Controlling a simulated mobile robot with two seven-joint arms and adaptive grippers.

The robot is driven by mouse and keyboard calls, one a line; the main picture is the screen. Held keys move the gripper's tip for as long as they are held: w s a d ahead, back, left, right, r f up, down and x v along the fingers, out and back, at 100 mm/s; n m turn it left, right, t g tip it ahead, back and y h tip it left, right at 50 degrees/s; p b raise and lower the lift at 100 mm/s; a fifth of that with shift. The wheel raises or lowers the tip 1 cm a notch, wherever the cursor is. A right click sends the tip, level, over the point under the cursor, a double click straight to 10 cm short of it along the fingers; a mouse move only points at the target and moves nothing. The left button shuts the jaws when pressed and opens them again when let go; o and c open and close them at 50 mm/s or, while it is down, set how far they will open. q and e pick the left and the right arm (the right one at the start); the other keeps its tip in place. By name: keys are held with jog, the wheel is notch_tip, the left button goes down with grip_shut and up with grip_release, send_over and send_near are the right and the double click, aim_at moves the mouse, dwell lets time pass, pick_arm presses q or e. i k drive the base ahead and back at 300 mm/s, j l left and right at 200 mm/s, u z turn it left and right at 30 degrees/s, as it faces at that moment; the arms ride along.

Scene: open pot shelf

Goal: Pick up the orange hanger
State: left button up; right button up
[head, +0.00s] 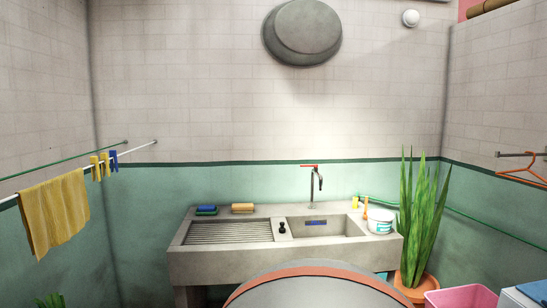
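The orange hanger (524,173) hangs from a short dark rod on the right wall, at the right edge of the head view. Its right part is cut off by the edge of the picture. Neither of my grippers shows in the head view, so I cannot see whether they are open or shut.
A concrete sink (215,261) stands against the back wall. A potted plant (421,225) stands right of it, with a pink tub (461,297) in front. A yellow cloth (55,212) hangs on a rail at left. A round grey-topped object (317,292) fills the bottom centre.

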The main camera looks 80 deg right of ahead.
aim_at(500, 173)
jog(key=j+z, duration=0.2)
jog(key=z, duration=3.9)
jog(key=i+u, duration=0.2)
jog(key=i, duration=0.5)
